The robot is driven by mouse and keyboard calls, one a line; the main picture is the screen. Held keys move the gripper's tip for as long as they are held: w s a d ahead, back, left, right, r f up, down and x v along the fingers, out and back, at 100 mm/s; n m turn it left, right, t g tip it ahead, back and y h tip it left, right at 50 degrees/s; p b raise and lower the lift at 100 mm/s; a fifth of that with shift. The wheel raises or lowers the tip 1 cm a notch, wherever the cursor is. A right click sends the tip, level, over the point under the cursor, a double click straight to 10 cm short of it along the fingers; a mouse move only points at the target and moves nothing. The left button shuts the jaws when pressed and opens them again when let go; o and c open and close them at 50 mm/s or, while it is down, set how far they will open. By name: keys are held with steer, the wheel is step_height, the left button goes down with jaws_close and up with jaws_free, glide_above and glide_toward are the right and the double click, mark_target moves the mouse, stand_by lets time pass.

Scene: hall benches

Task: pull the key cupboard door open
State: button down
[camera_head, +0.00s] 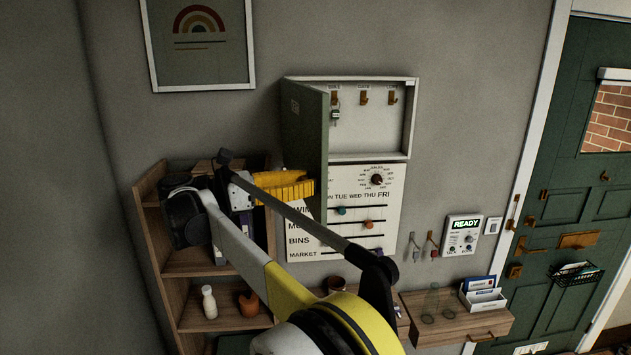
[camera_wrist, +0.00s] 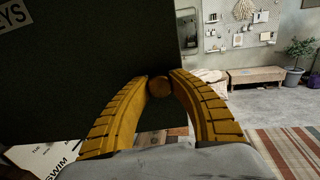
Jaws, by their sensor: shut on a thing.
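The key cupboard (camera_head: 408,120) is a pale wall box above the planner board. Its dark green door (camera_head: 304,140) stands open, swung out from the left side, and the hooks inside show. My gripper (camera_head: 312,187) is at the lower part of the door. In the wrist view the yellow fingers (camera_wrist: 160,82) are shut on a round wooden knob (camera_wrist: 160,87) on the dark door face (camera_wrist: 90,60). In the head view the door hides the knob.
Below the cupboard is a white planner board (camera_head: 384,215) with sliders and a dial. A wooden shelf (camera_head: 195,269) stands to the left, close to my arm. A small wall drawer unit (camera_head: 445,331) is below right. A green house door (camera_head: 560,190) is far right.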

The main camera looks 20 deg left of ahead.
mark_target(317, 136)
stand_by(0.4)
steer(key=c, duration=1.1)
jaws_free()
step_height(317, 136, up, 10)
steer(key=shift+s+f, duration=0.1)
